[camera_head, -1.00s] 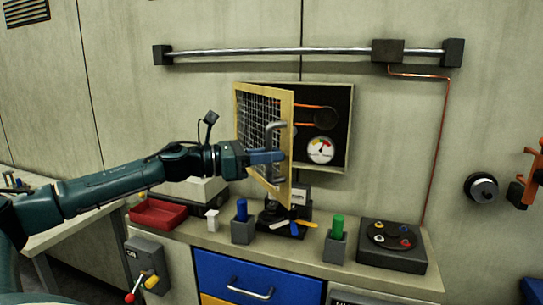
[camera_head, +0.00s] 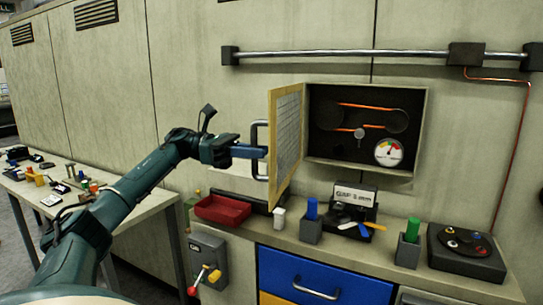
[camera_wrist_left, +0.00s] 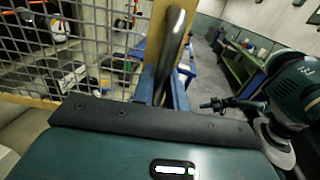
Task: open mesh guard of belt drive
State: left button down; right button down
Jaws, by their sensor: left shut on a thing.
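The mesh guard (camera_head: 288,138) has a yellow frame and stands swung out from the left edge of the belt drive box (camera_head: 421,130). It shows nearly edge-on in the head view. Inside the box are dark pulleys (camera_head: 398,121), an orange belt and a round gauge (camera_head: 388,152). My left gripper (camera_head: 258,152) is shut on the guard's grey handle (camera_head: 257,133). In the left wrist view the handle (camera_wrist_left: 173,48) rises from between blue fingers, with the mesh (camera_wrist_left: 75,50) to the left.
Below the box is a bench with a red tray (camera_head: 222,210), a blue cylinder in a holder (camera_head: 311,224), a green cylinder (camera_head: 412,228) and a dark button panel (camera_head: 465,252). A metal rail (camera_head: 350,54) runs along the wall above. A cluttered table (camera_head: 120,212) stands at left.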

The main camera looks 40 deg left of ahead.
pick_arm(q)
jog(key=shift+v, duration=1.3)
pick_arm(e)
jog(key=shift+s+a+f, duration=0.1)
jog(key=shift+a, duration=0.05)
pick_arm(q)
jog(key=shift+w+a+r, duration=0.1)
jog(key=shift+w, duration=0.1)
jog(key=c, duration=1.5)
grip_release()
